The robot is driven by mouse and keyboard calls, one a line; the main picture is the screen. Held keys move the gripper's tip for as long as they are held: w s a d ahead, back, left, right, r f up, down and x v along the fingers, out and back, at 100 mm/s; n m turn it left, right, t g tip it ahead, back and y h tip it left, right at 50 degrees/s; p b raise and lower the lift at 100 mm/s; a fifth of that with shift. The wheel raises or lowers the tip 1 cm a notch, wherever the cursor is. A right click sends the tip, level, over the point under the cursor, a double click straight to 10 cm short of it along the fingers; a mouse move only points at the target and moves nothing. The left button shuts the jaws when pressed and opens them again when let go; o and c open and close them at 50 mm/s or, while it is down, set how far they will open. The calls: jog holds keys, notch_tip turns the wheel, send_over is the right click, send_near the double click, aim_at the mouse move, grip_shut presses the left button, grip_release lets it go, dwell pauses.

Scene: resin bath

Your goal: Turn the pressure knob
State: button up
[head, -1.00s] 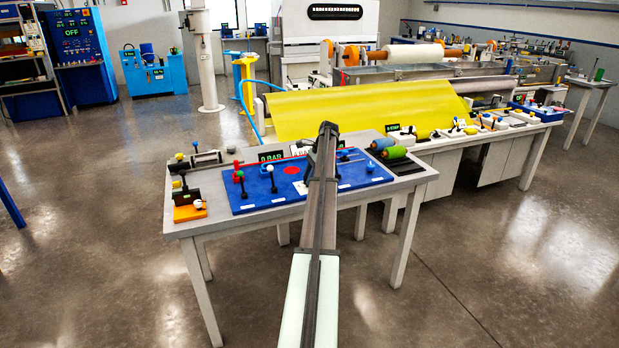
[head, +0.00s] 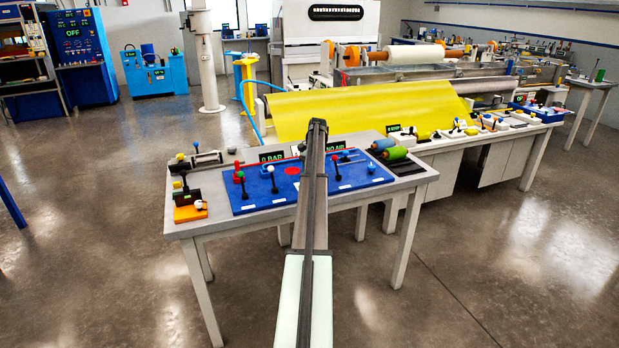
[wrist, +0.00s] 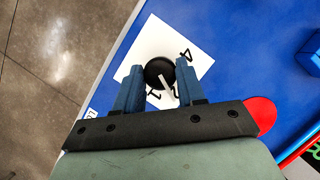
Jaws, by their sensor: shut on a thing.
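The pressure knob (wrist: 154,70) is round and black with a white pointer. It sits on a white square dial plate (wrist: 188,47) with printed numbers, on the blue panel (wrist: 240,60). In the wrist view my gripper (wrist: 160,68) has its two blue-grey fingers on either side of the knob, shut on it. The pointer slants toward the lower right in that view. In the head view my arm hides the knob and the gripper.
The blue panel in the head view (head: 245,206) carries several small levers. Displays read "0 BAR" (head: 272,156) and "NO AIR" (head: 336,147). An orange block (head: 190,213) sits at the table's left, green and blue rollers (head: 396,153) at its right. A red disc (wrist: 262,115) lies close to the gripper.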

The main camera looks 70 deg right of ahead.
jog(key=shift+n, duration=0.4)
jog(key=o, duration=1)
jog(key=shift+o, duration=0.2)
jog(key=shift+d+r, duration=0.25)
jog(key=shift+r, duration=0.25)
jog(key=d, duration=0.8)
jog(key=w+d, duration=0.1)
jog(key=d, duration=0.3)
